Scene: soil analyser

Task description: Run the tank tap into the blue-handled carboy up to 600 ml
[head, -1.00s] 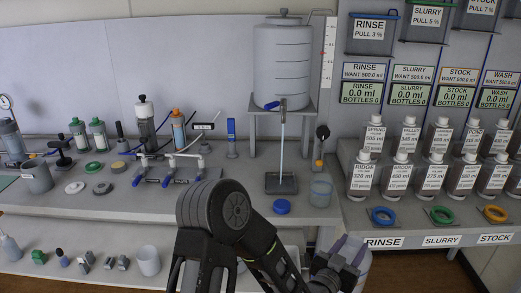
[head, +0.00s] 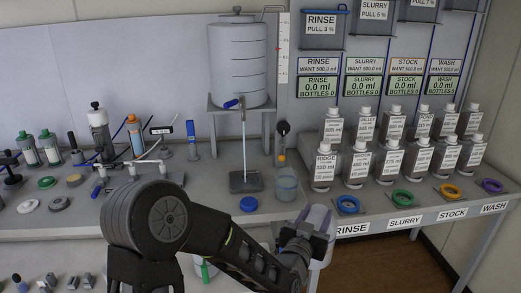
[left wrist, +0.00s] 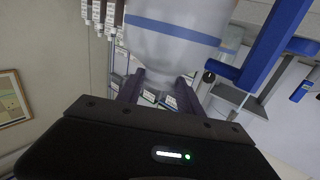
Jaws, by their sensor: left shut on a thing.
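The grey tank (head: 238,62) stands on a raised shelf, with a blue-levered tap (head: 234,103) under it. A thin pale line, stream or tube, runs from the tap down to a dark square tray (head: 245,182). My left gripper (head: 303,240) is shut on the pale translucent carboy (head: 320,222), right of and nearer than the tray. In the left wrist view the carboy (left wrist: 175,40) shows a blue band, with the fingers (left wrist: 158,90) around its narrow part. My right gripper is not in view.
A blue cap (head: 249,204) and a clear beaker (head: 286,186) sit near the tray. Labelled bottles (head: 360,160) and coloured rings (head: 402,197) stand at the right. Valves and white pipes (head: 135,172) are at the left. Bare floor (head: 400,262) shows at lower right.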

